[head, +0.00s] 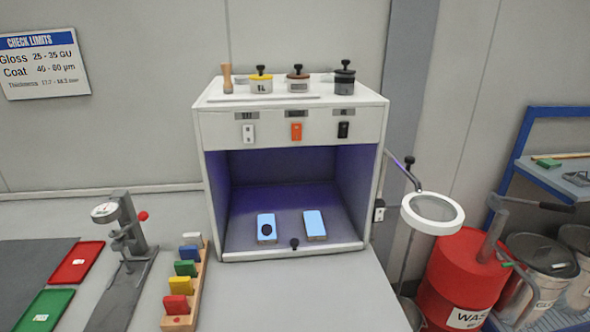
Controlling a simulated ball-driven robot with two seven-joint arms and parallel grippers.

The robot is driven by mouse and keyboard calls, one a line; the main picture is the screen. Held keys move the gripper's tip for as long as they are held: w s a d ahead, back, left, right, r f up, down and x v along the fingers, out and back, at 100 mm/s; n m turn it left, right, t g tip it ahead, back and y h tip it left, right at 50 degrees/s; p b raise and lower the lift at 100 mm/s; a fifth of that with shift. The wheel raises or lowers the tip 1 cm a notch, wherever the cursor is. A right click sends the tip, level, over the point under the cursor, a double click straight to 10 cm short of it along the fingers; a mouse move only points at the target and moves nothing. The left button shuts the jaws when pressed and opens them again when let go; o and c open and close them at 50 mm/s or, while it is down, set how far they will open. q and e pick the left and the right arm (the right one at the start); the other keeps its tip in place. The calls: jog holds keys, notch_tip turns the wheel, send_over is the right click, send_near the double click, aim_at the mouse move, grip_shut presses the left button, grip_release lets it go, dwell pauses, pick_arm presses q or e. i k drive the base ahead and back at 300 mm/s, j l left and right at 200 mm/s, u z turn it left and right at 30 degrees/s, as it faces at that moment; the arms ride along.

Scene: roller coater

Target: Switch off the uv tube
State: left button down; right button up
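A white light cabinet (293,128) stands on the bench in the middle of the head view. Its open interior (270,170) glows violet-blue, strongest at the back and floor. The tube itself is hidden behind the panel. Two pale blue-lit panels (314,224) lie on the cabinet floor. Neither of my grippers is in view.
Jars and a wooden-handled tool (227,78) stand on the cabinet top. Right of it are a ring magnifier (433,212) and a red waste drum (462,275). Left are a gauge stand (125,245), a wooden rack (198,285) and red and green trays (76,262). The bench front is clear.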

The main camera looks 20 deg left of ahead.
aim_at(343, 130)
jog(key=j+z, duration=0.4)
jog(key=k+j+z, duration=0.1)
jog(key=z, duration=0.35)
jog(key=j, duration=0.1)
